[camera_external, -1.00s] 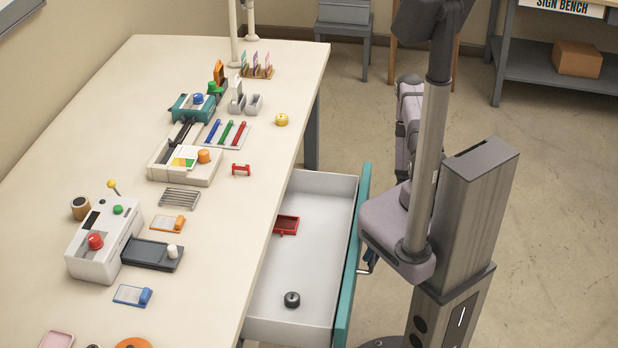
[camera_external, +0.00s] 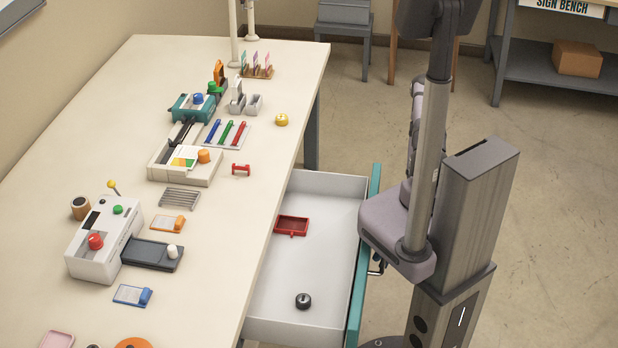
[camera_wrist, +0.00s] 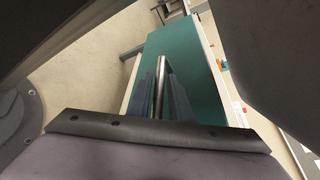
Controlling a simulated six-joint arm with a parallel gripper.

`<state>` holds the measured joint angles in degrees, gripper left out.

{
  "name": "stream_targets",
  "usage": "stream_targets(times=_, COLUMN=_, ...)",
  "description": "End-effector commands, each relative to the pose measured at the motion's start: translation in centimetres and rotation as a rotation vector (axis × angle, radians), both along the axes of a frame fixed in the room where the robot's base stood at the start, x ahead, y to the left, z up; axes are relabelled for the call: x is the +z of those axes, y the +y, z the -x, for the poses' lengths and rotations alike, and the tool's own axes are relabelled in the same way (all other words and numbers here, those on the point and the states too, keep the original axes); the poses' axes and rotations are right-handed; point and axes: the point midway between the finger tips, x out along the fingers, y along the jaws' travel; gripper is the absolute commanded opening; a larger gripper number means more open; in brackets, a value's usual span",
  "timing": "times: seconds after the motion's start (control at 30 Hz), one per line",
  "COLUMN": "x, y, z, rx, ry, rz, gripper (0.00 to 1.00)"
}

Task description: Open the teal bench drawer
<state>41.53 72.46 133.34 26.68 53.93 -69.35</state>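The teal bench drawer (camera_external: 361,262) stands pulled out from the right side of the bench, its pale interior showing. Its teal front also fills the middle of the wrist view (camera_wrist: 190,62). A metal bar handle (camera_wrist: 161,78) runs between the fingers of my gripper (camera_wrist: 162,92), which are closed about it. In the external view the gripper is mostly hidden behind my arm; a bit of dark metal shows at the outer face of the drawer front. A red tray (camera_external: 291,226) and a black round knob-like piece (camera_external: 303,301) lie inside the drawer.
The long cream bench (camera_external: 215,262) carries a white machine (camera_external: 100,240), a teal device (camera_external: 193,107), colored pens and small trays. My arm's column stands close right of the drawer front. Open floor (camera_external: 560,250) lies farther right.

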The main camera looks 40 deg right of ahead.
Motion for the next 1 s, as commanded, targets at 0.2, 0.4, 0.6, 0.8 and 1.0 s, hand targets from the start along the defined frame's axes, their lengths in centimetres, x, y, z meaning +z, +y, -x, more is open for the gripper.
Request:
stream_targets(times=0.2, x=0.2, y=-1.4, z=-0.9, rx=-0.003, ry=-0.004, rz=0.002, gripper=0.19)
stream_targets(times=0.4, x=0.7, y=-3.9, z=-2.1, rx=-0.004, ry=-0.005, rz=0.004, gripper=0.19)
stream_targets(times=0.6, x=1.3, y=-5.8, z=-3.0, rx=-0.001, ry=-0.004, rz=0.002, gripper=0.19)
stream_targets(times=0.8, x=1.5, y=-6.4, z=-3.2, rx=-0.001, ry=-0.001, rz=0.002, gripper=0.19)
stream_targets(times=1.0, x=1.6, y=-6.4, z=-3.2, rx=-0.001, ry=-0.001, rz=0.002, gripper=0.19)
